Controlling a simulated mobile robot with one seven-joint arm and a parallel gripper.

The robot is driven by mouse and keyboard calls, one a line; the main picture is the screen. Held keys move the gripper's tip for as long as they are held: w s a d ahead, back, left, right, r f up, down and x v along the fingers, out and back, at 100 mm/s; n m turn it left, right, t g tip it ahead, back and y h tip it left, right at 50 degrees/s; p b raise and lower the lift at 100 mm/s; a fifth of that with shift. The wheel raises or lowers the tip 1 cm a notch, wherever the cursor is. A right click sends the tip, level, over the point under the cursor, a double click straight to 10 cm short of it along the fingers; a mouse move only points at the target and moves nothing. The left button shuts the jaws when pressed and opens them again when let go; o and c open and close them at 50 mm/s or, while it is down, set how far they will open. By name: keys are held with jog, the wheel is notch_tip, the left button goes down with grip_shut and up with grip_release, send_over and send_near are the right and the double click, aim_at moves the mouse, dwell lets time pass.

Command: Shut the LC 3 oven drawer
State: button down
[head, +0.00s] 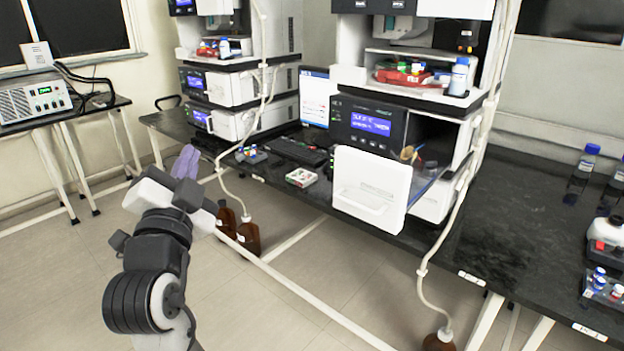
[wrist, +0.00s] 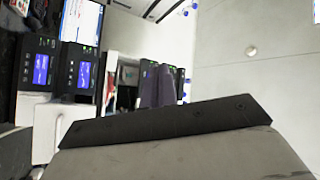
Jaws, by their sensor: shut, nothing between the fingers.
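The open oven drawer (head: 370,187) has a white front panel and stands out from the right instrument stack, over the bench's front edge. A gap shows behind the panel, with a few small items inside. No LC 3 label is readable. My gripper (head: 186,161), with purple-grey fingers, is to the left of the drawer in the head view, well apart from it and in front of the bench. Its fingers are together and empty. In the wrist view the fingers (wrist: 157,86) stand upright, close together, and a white panel, likely the drawer front (wrist: 52,128), shows at the left.
The right stack's display unit (head: 368,124) is beside the drawer. A keyboard (head: 297,151) and a small box (head: 301,177) lie on the bench left of it. Tubing (head: 432,250) hangs at the right. Brown bottles (head: 248,236) stand on the floor. Floor before the drawer is clear.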

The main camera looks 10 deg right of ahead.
jog(key=d+f+m+g+h+p, duration=0.2)
jog(key=d+f+m+g+h, duration=0.2)
jog(key=d+m+g+h, duration=0.65)
jog(key=m+g+y, duration=0.2)
jog(key=m+y, duration=0.1)
jog(key=m, duration=0.2)
send_near(371, 196)
jog(key=p+x, duration=0.2)
jog(key=x, duration=0.3)
jog(key=shift+w+d+p, duration=0.2)
jog(key=shift+p, duration=0.1)
jog(key=shift+w+d+f, duration=0.2)
jog(key=shift+w+d, duration=0.1)
jog(key=shift+d, duration=0.1)
